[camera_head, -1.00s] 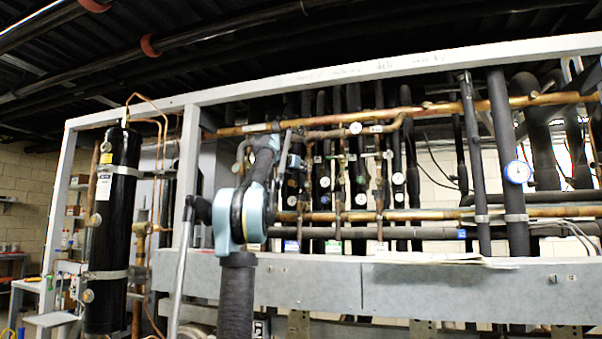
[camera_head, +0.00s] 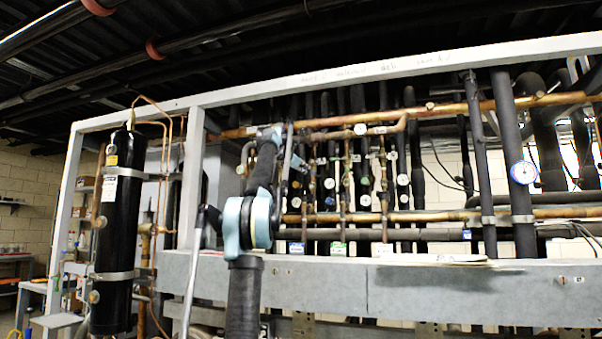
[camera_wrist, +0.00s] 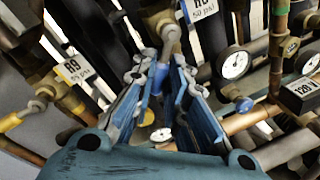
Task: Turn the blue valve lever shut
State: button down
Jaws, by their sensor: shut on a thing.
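The valve lever shows in the wrist view as a grey arm with a blue grip (camera_wrist: 160,76). It hangs down from a brass valve (camera_wrist: 166,24) at the top middle. My gripper (camera_wrist: 162,66) has its two blue-grey fingers on either side of the blue grip, shut on it. The lower part of the grip is partly hidden between the fingers. In the head view my arm (camera_head: 246,222) reaches up to the pipes at the left of the rack. The lever cannot be made out there.
A yellow-handled lever (camera_wrist: 14,121) is at the left in the wrist view. A blue knob (camera_wrist: 243,104) and a pressure gauge (camera_wrist: 234,64) are close on the right. Copper and black pipes crowd the rack. A black cylinder (camera_head: 120,230) stands left of my arm.

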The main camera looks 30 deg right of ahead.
dwell(0.4)
jog(key=c, duration=1.6)
grip_release()
jog(key=shift+a, duration=0.1)
jog(key=v, duration=1.1)
jog(key=shift+s+a, duration=0.1)
jog(key=shift+a, duration=0.35)
